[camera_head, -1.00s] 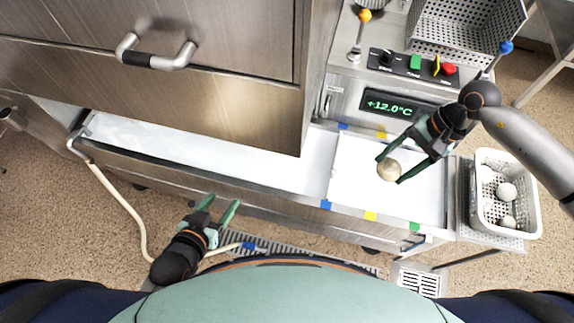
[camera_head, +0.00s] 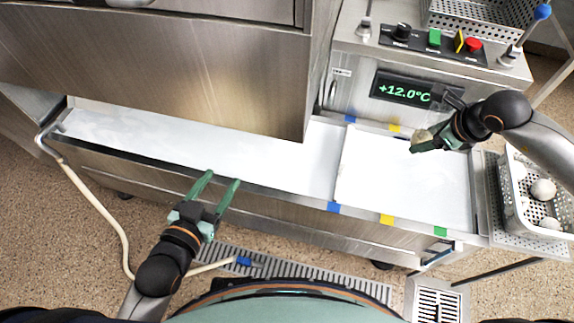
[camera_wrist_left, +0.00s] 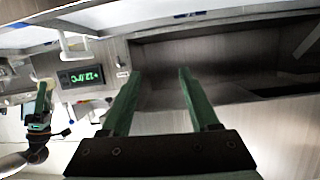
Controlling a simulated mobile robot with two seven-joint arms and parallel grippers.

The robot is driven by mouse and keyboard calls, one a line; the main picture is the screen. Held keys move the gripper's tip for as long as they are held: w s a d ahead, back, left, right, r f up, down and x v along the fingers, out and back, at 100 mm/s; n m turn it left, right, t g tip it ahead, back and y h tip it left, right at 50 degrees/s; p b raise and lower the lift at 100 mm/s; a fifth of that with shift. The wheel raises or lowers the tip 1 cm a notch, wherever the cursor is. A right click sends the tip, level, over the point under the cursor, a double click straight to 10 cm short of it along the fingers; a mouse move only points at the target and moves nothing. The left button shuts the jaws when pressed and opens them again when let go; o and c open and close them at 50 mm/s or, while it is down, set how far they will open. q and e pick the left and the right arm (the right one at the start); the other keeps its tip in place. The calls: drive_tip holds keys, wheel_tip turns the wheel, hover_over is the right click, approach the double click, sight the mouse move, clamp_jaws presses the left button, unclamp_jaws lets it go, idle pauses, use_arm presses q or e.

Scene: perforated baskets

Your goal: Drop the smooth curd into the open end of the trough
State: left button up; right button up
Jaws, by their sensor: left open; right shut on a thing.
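The curd (camera_head: 421,136) is a small cream ball, partly hidden by the fingers. My right gripper (camera_head: 420,142) is shut on it above the back part of the trough's open end, near the yellow tape. Its height above the white surface is hard to judge. The trough (camera_head: 250,165) is long, metal-rimmed and white inside; its open end (camera_head: 395,190) lies right of the covering housing. My left gripper (camera_head: 221,182) is open and empty by the trough's front edge. Its two green fingers (camera_wrist_left: 155,85) show apart in the left wrist view.
A white perforated basket (camera_head: 510,195) with pale balls stands right of the trough. A control panel with a +12.0°C display (camera_head: 403,89) stands behind the open end. Blue, yellow and green tapes mark the trough rims. A hose (camera_head: 95,200) hangs at the left.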

wheel_tip(320, 180, down, 3)
drive_tip(key=shift+r+b, duration=0.1)
drive_tip(key=shift+b, duration=0.7)
use_arm(q)
wheel_tip(320, 180, up, 20)
drive_tip(key=s+d+m+t+h+b, duration=0.1)
drive_tip(key=m+t+h+b, duration=0.1)
drive_tip(key=m+t+h, duration=0.2)
drive_tip(key=shift+m+t+h, duration=0.4)
drive_tip(key=shift+t+h, duration=0.4)
drive_tip(key=shift+t, duration=1.1)
use_arm(e)
drive_tip(key=shift+f, duration=1.6)
use_arm(q)
drive_tip(key=shift+d+f, duration=0.1)
use_arm(e)
drive_tip(key=o, duration=1.6)
drive_tip(key=shift+c, duration=0.2)
